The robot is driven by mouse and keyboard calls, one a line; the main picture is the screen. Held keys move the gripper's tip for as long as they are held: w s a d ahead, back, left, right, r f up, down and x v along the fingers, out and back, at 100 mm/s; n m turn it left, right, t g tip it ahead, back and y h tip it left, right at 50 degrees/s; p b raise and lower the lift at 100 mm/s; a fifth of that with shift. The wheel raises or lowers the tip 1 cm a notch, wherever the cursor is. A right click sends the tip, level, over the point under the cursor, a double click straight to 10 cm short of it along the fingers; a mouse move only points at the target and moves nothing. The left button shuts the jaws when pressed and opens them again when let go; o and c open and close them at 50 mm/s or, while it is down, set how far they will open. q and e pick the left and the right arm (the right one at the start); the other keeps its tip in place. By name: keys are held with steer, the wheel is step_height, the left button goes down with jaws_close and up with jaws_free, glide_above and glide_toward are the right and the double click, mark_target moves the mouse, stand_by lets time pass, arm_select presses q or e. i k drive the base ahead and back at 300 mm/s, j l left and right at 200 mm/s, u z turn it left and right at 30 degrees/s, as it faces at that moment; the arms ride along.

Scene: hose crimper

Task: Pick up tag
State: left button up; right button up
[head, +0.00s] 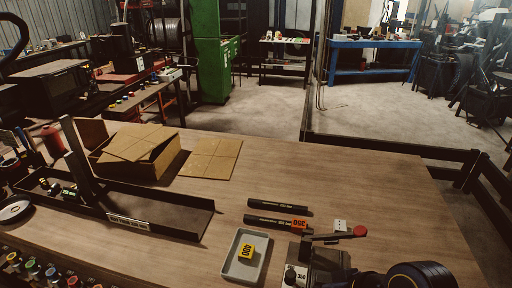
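A yellow tag (246,251) with dark print that looks like "400" lies in a shallow grey tray (236,277) at the table's front. An orange tag (299,224) with dark digits, perhaps "350", sits at the right end of the nearer black hose (267,220). A second black hose (277,204) lies behind it, parallel. The crimper (322,262) stands right of the grey tray, with a red-knobbed lever (360,231) and a small "350" label.
A long black tray (160,212) and cardboard boxes (137,150) take up the table's left side. A small white dotted piece (340,225) lies by the lever. The table's back right is clear.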

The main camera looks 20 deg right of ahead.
mark_target(338, 225)
steer(key=z, duration=1.4)
